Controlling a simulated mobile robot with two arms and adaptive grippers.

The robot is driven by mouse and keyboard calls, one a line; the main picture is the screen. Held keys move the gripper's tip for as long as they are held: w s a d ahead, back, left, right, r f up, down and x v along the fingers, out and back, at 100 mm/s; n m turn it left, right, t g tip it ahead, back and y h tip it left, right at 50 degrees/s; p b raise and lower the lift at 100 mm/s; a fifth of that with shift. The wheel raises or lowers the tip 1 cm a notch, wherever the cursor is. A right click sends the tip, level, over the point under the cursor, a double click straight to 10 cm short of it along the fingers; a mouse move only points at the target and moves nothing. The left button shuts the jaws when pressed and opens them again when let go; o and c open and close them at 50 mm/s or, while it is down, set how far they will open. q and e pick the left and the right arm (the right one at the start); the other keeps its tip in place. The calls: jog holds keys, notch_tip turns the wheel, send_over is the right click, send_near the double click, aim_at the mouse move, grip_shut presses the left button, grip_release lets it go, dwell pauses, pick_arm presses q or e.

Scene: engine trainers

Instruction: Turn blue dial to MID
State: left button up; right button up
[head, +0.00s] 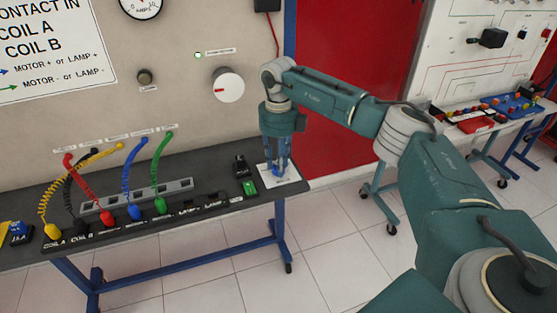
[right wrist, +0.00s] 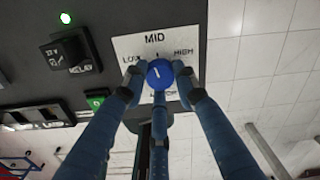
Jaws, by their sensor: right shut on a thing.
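The blue dial (right wrist: 160,74) shows in the right wrist view on a white plate (right wrist: 128,47) marked LOW, MID and HIGH. A short white line on the dial points roughly up the picture, toward the MID side; its exact angle is hard to read. My right gripper (right wrist: 159,82) is shut on the dial, its blue fingers around it from the sides and below. The lower label on the plate is partly hidden by a finger. In the head view my right gripper (head: 279,168) points down over the plate at the table's right end and hides the dial. My left gripper is out of view.
A black switch (head: 242,165) and a green part (head: 249,187) sit just left of the plate on the dark table (head: 215,165). Several coloured cables stand farther left. Open floor lies to the right.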

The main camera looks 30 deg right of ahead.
jog(key=shift+m+p, duration=0.3)
jog(key=shift+m, duration=0.8)
jog(key=o, duration=1.1)
jog(key=shift+o, duration=0.2)
jog(key=shift+r, duration=0.1)
notch_tip(320, 180, up, 12)
